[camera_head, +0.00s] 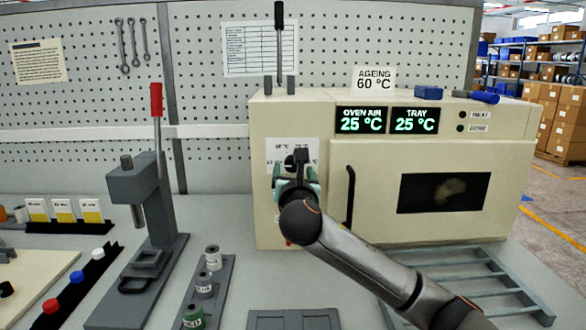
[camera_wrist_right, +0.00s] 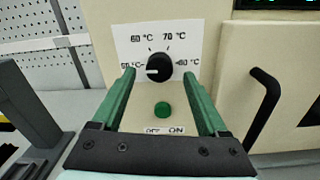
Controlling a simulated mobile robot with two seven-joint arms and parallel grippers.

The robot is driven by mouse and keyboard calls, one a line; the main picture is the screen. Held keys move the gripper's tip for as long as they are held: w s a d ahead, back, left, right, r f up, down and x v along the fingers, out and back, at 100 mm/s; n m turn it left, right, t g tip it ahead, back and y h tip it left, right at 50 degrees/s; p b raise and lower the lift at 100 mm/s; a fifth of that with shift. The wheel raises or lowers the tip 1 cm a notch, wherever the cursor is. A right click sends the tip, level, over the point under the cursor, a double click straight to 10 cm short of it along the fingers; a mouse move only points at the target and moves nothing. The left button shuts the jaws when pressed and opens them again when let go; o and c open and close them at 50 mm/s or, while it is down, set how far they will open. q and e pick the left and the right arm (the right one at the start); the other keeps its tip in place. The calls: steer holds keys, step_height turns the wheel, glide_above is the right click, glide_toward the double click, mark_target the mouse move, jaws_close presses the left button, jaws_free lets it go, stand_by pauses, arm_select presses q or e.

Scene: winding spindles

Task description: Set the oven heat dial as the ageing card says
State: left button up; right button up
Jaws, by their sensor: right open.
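The ageing card (camera_head: 374,79) on top of the oven (camera_head: 300,110) reads 60 °C. The black heat dial (camera_wrist_right: 160,67) is on a white panel on the oven's front; labels 60 °C and 70 °C are above it, 80 °C at right, and a partly covered label at left. Its white mark points left, towards that covered label. My right gripper (camera_head: 297,178) is in front of the panel and hides much of it in the head view. In the wrist view its green fingers (camera_wrist_right: 158,72) are open, one either side of the dial; contact cannot be told. My left gripper is not in view.
A green button (camera_wrist_right: 162,110) with OFF and ON labels is below the dial. The oven's black door handle (camera_head: 350,195) is just right of the panel. The oven air display (camera_head: 361,121) and tray display (camera_head: 414,120) read 25 °C. A red-handled press (camera_head: 150,190) stands left.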

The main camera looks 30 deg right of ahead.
mark_target(292, 164)
steer(key=shift+x, duration=1.4)
jaws_close()
